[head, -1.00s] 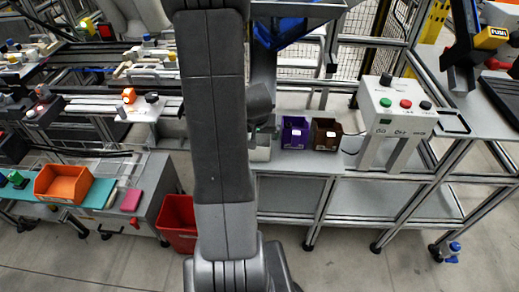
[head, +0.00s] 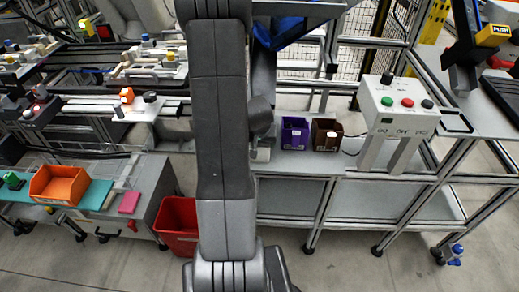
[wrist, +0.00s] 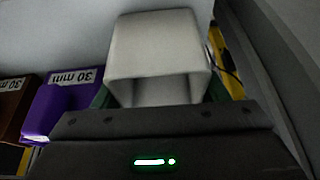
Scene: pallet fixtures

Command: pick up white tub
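The white tub (wrist: 157,45) fills the upper middle of the wrist view, close in front of my gripper (wrist: 157,98). The green finger pads show on its left and right sides, spread apart. Contact between pads and tub is not clear. In the head view only a pale sliver of the tub (head: 263,153) shows beside my arm, to the left of a purple bin. My gripper is hidden behind my arm there.
A purple bin (head: 295,133) and a brown bin (head: 326,135) stand to the right on the same shelf, and a push-button box (head: 398,105) farther right. A red bin (head: 178,222) is on the floor. An orange bin (head: 59,186) sits on the left bench.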

